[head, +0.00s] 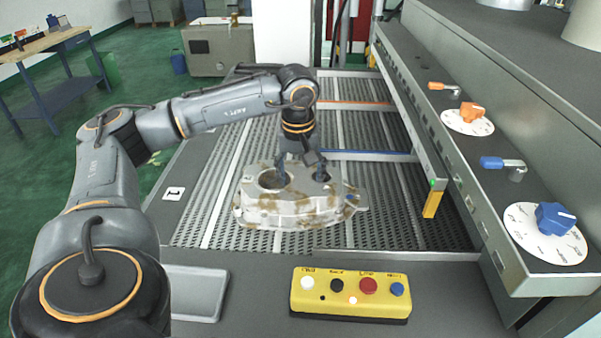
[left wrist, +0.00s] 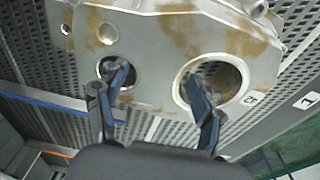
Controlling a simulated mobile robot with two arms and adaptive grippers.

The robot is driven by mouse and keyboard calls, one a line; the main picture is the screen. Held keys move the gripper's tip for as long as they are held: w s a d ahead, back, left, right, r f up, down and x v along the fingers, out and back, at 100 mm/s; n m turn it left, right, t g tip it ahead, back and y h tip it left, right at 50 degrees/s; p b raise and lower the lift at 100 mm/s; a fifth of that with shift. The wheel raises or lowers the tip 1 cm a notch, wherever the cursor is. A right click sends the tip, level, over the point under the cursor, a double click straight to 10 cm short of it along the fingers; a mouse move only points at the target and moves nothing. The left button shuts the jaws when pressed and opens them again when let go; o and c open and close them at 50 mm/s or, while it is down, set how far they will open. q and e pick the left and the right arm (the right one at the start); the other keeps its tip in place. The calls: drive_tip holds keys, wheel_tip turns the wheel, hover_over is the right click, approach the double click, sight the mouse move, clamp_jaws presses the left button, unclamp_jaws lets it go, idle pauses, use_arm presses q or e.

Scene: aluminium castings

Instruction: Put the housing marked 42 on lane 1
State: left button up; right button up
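A pale cast housing (head: 305,208) with brown stains is over the perforated deck (head: 215,170) in the head view. I cannot tell whether the housing rests on the deck. A lane 1 label (head: 174,193) is at the deck's left edge. My right gripper is not in view.
A yellow button box (head: 350,311) stands on the front ledge. A rail with a yellow end (head: 432,204) and a grey console with orange and blue knobs (head: 555,218) border the right. A blue bar (head: 365,156) and an orange bar (head: 355,105) cross the deck behind.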

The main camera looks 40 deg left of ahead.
sight(300, 182)
use_arm(q)
drive_tip(key=shift+r, duration=0.1)
drive_tip(key=shift+r, duration=0.35)
wheel_tip(300, 182, up, 11)
drive_tip(key=s+b, duration=0.1)
drive_tip(key=b, duration=0.1)
drive_tip(key=shift+d, duration=0.25)
drive_tip(key=shift+s, duration=0.1)
